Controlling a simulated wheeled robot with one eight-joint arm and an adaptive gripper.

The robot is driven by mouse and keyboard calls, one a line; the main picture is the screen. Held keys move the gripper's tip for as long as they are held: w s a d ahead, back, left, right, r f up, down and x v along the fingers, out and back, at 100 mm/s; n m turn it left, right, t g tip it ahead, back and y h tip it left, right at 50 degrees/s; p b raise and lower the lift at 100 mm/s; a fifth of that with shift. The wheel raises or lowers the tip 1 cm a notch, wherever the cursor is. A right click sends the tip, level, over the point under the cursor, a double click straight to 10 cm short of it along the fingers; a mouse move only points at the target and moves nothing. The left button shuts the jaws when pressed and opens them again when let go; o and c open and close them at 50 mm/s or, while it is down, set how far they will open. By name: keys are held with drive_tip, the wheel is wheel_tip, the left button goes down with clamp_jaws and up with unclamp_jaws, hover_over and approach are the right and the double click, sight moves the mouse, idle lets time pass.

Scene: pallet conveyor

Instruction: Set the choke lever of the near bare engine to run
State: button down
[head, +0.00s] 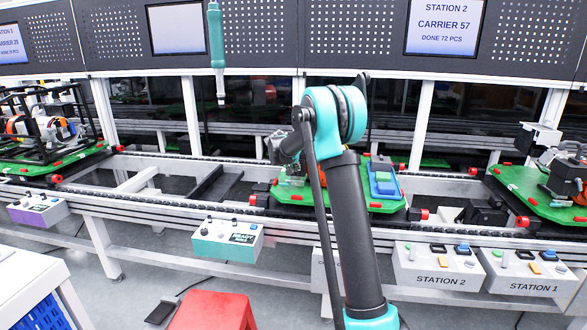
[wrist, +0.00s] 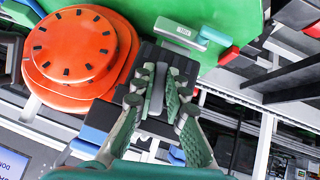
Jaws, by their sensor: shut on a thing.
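The near bare engine stands on a green carrier board (head: 376,206), mostly hidden behind my arm in the head view. In the wrist view its round orange cover (wrist: 72,50) is at left, next to a black ribbed block (wrist: 168,62). My gripper (wrist: 160,82) is over this block, with its green fingers closed around a small grey upright piece (wrist: 157,95) that looks like the choke lever. The fingers cover most of it, and I cannot read its setting. In the head view my gripper and the lever are hidden by my arm.
A blue part (head: 383,183) sits on the board right of my arm. A conveyor rail runs along the front, with a teal control box (head: 228,240) and white station boxes (head: 437,266). A red stool (head: 213,310) stands in front. A teal hanging tool (head: 216,40) is above.

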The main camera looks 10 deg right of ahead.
drive_tip(key=shift+s+d+r+n+g+h, duration=0.1)
drive_tip(key=shift+d+n+g+h, duration=0.1)
drive_tip(key=shift+n+h, duration=0.4)
drive_tip(key=shift+d+n+g+h, duration=0.1)
drive_tip(key=shift+n+g+h, duration=0.15)
drive_tip(key=shift+h, duration=0.55)
drive_tip(key=c, duration=1.5)
unclamp_jaws()
drive_tip(key=shift+c, duration=0.2)
drive_tip(key=shift+r, duration=0.1)
drive_tip(key=v, duration=1.1)
drive_tip(key=shift+s+a, duration=0.3)
drive_tip(key=shift+a, duration=0.05)
drive_tip(key=shift+s+r, duration=0.1)
